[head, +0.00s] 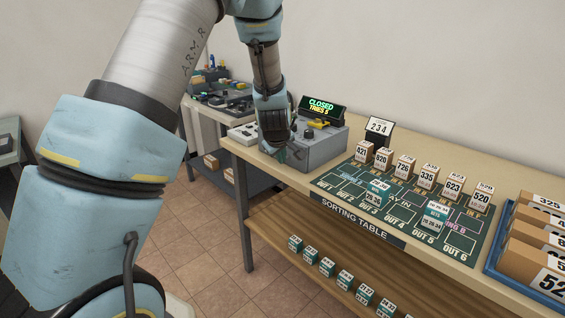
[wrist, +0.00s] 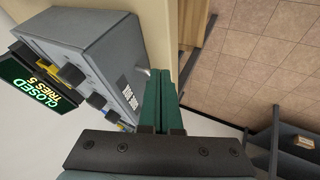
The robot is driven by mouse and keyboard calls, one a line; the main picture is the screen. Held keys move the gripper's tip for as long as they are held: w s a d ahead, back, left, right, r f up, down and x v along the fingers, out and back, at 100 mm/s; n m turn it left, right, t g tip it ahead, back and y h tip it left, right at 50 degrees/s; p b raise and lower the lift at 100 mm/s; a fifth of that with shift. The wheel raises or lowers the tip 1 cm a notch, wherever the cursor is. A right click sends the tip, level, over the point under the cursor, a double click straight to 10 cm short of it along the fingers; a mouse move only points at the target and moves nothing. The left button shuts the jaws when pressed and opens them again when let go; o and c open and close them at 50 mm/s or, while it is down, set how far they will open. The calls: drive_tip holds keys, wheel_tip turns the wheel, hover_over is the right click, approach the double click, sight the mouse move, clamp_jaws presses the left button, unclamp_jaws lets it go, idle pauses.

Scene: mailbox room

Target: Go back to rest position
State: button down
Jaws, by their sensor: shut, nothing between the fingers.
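My gripper (head: 283,154) is in front of the left part of a grey control box on the sorting table in the head view. In the wrist view my gripper (wrist: 164,92) shows two green fingers pressed together with nothing between them. The grey control box (wrist: 97,57) is right beside the fingertips, with knobs and a small metal lever on it. I cannot tell whether the fingers touch the lever. The box's display (head: 322,107) reads "CLOSED TRIES 5"; the display also shows in the wrist view (wrist: 25,78).
The sorting table (head: 460,274) has a green mat (head: 400,207) with several numbered boxes. A blue tray (head: 493,262) of cartons is at the right. A lower shelf (head: 300,226) holds more small boxes. A side bench (head: 219,103) with tools stands behind left. Tiled floor (head: 210,235) is clear.

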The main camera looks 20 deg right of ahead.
drive_tip(key=v, duration=0.8)
drive_tip(key=s+a+m+g+y, duration=0.1)
drive_tip(key=s+a, duration=0.4)
drive_tip(key=a, duration=0.5)
drive_tip(key=s+a+m+g+y, duration=0.1)
drive_tip(key=s+a+m+g, duration=0.1)
drive_tip(key=s+a, duration=0.3)
drive_tip(key=s+a+m+g+y, duration=0.1)
drive_tip(key=s+a, duration=0.4)
drive_tip(key=a, duration=0.9)
drive_tip(key=shift+a+f+m+g, duration=0.35)
drive_tip(key=shift+m+g, duration=0.15)
